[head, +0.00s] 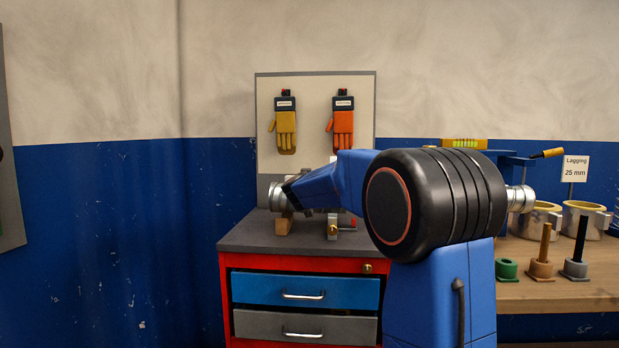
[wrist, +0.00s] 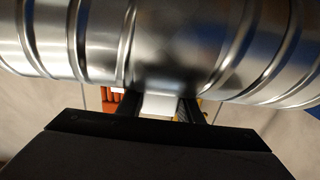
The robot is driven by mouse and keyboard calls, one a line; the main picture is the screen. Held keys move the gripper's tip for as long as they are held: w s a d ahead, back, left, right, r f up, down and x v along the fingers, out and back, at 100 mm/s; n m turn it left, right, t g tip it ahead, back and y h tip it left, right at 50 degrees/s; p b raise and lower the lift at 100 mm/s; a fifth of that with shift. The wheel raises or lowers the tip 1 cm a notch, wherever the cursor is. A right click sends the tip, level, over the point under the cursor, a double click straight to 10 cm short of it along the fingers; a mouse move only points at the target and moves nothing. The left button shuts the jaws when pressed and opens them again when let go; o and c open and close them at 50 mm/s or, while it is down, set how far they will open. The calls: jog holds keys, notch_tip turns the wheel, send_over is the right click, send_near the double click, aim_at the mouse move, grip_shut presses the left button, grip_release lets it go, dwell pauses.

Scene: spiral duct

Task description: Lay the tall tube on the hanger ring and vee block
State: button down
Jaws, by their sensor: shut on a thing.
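A ribbed silver tube (wrist: 170,45) lies across the top of the wrist view, with both ends out of frame. My gripper (wrist: 158,108) is shut on it; the two dark fingers meet its lower edge. In the head view a silver flanged tube end (head: 276,196) shows at the tip of my arm, above a small wooden block (head: 284,226) on the cabinet top. I cannot tell whether they touch. The block may be the vee block, but no notch is clear. My arm hides the middle of the tube, and I cannot make out the hanger ring.
A red tool cabinet (head: 300,262) with a grey top stands below, with a small clamp-like fitting (head: 334,228) on it. A glove board (head: 315,115) is behind. At right, another silver end (head: 520,199) shows past my arm, above a wooden bench (head: 550,292) with rings and pegs.

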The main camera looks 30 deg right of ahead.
jog(key=shift+f, duration=1.6)
jog(key=c, duration=1.2)
grip_release()
jog(key=v, duration=1.7)
jog(key=shift+s+a, duration=0.2)
